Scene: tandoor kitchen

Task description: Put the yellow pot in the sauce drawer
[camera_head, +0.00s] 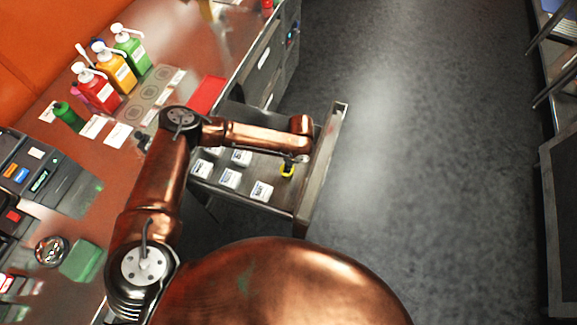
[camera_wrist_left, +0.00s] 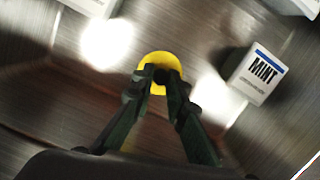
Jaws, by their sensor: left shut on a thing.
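The yellow pot (camera_head: 287,171) is small and shows at the end of my left arm, over the open sauce drawer (camera_head: 322,165). My left gripper (camera_wrist_left: 158,84) is shut on the yellow pot, whose round yellow rim and dark centre (camera_wrist_left: 155,58) show in the left wrist view. The pot is inside the drawer's outline, near its front panel. I cannot tell if it touches the drawer floor. My forearm hides part of the drawer. My right gripper is not in view.
One labelled MINT (camera_wrist_left: 257,75) is right of the yellow pot in the wrist view. Red, orange and green pump bottles (camera_head: 115,66) stand on the counter. The grey floor right of the drawer is clear.

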